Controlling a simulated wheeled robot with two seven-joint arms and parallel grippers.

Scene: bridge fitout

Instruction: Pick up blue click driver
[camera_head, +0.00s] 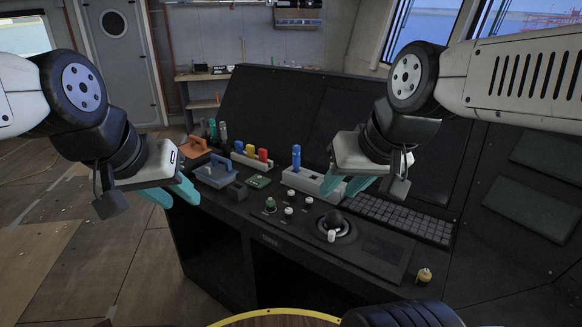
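A blue upright tool (296,158), which looks like the blue click driver, stands in a light grey block holder (316,184) on the dark console. Its lower end is hidden in the holder. My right gripper (339,193) is just right of it, above the holder's right end, with its teal fingers apart and nothing seen between them. My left gripper (182,201) is at the console's left edge, left of the blue-grey tray, with its teal fingers apart and empty.
A rack (250,163) with blue, yellow and red handles stands left of the holder. A blue-grey tray (214,176), an orange item (193,147) and a green board (259,182) lie nearby. Knobs, a trackball (333,221) and a keyboard (405,216) occupy the console front.

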